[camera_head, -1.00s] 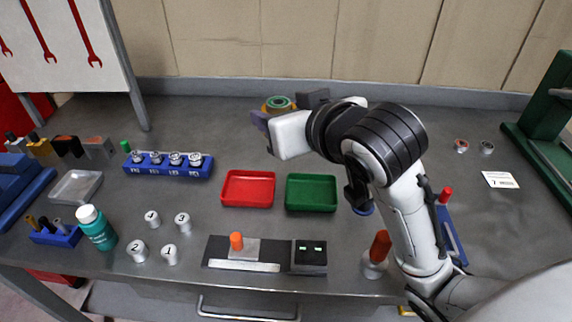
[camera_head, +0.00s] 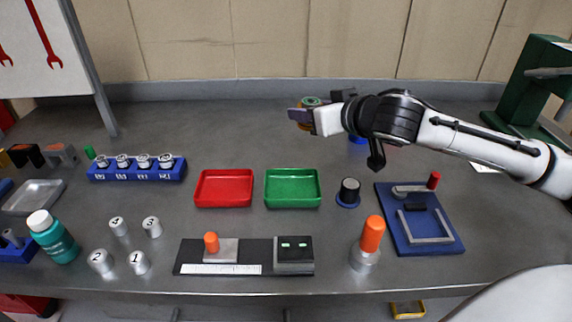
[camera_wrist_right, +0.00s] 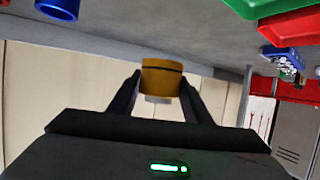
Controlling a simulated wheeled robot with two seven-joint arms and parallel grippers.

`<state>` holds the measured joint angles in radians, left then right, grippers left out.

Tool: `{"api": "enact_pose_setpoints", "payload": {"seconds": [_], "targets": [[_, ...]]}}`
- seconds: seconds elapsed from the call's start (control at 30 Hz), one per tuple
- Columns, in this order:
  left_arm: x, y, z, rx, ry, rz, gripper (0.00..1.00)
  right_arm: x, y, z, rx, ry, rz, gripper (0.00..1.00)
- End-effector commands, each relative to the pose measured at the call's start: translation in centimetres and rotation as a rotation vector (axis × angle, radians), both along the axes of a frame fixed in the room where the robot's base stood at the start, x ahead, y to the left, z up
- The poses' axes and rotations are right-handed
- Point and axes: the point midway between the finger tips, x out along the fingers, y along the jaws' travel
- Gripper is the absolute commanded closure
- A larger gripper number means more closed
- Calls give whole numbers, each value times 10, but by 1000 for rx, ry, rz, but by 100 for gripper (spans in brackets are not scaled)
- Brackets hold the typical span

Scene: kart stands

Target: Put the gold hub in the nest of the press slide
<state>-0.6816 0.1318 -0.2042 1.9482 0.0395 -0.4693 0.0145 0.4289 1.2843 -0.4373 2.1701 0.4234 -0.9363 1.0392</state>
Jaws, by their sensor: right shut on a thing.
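The gold hub (camera_wrist_right: 162,80) is a short gold cylinder with a dark line around it, between the two fingers in the right wrist view. A green press (camera_head: 545,85) stands at the right edge, partly cut off and partly behind my right arm. I cannot make out its slide or nest. My left gripper is not in view.
A red tray (camera_head: 224,203) and a green tray (camera_head: 292,204) lie mid-bench. A blue fixture plate (camera_head: 433,247) with a red-tipped lever lies to the right. A black knob (camera_head: 349,190) and an orange-handled tool (camera_head: 372,235) stand nearer.

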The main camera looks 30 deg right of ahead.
Motion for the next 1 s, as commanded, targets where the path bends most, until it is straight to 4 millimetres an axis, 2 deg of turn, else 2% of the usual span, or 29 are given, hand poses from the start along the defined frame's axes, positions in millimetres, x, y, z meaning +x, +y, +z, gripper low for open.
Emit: {"api": "enact_pose_setpoints", "payload": {"seconds": [0.07,0.3,0.47,0.7,1.0], "targets": [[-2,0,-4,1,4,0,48,0,-4,-7,-3,-3,-3,88],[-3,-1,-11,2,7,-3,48,0,-4,-50,-2,-1,-4,88],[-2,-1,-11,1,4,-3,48,0,-4,-63,-1,-4,-3,88],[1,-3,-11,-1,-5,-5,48,0,-4,-95,-2,-3,-4,88],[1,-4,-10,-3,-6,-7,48,0,-4,-98,-2,-5,-4,88]]}}
